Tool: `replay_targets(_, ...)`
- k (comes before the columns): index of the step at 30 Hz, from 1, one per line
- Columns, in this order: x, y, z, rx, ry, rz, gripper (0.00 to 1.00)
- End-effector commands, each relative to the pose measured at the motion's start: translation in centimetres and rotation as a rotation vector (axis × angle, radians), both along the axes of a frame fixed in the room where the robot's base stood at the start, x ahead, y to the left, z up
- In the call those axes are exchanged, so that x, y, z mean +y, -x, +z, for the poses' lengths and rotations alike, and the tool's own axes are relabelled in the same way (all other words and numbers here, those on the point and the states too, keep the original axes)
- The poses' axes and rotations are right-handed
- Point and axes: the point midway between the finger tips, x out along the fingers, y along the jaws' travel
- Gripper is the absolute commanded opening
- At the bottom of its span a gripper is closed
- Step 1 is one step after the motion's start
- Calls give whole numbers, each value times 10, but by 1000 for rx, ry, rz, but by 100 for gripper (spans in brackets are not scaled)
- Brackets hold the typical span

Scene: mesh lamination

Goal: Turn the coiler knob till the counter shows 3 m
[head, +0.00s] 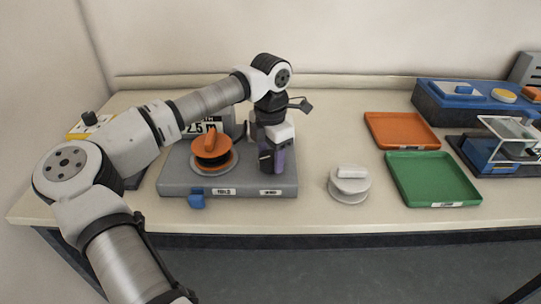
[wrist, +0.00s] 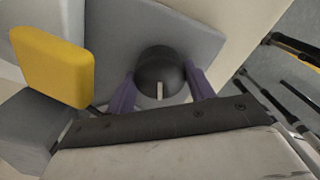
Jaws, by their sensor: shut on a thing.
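The grey coiler (head: 228,184) stands on the left part of the bench. Its counter (head: 201,127) is partly covered by my arm, and the part that shows reads 2.5 m. The round black coiler knob (wrist: 160,74) has a pale pointer mark, which points toward my gripper's palm in the wrist view. My gripper (wrist: 160,92) has its purple fingers on both sides of the knob and is shut on it. In the head view my gripper (head: 273,160) is at the coiler's right side and hides the knob.
An orange-topped spool (head: 211,153) sits left of my gripper, and a blue tab (head: 196,201) is at the coiler's front. A white round piece (head: 349,183), an orange tray (head: 401,130) and a green tray (head: 432,179) lie right. A yellow block (wrist: 52,67) is close in the wrist view.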

Motion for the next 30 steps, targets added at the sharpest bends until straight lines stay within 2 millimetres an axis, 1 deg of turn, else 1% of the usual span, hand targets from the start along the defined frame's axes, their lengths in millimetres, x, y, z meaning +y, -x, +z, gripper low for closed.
replay_targets(15, 0, -1, 2, -4, 2, -17, 30)
replay_targets(16, 0, -1, 2, -4, 2, -17, 57)
replay_targets(17, 0, -1, 2, -3, 1, -17, 61)
replay_targets(18, 0, -1, 1, -3, 1, -17, 62)
replay_targets(26, 0, 0, 2, -2, 1, -16, 62)
replay_targets(29, 0, -1, 8, -4, 0, -16, 62)
replay_targets(30, 0, -1, 13, -4, 0, -16, 62)
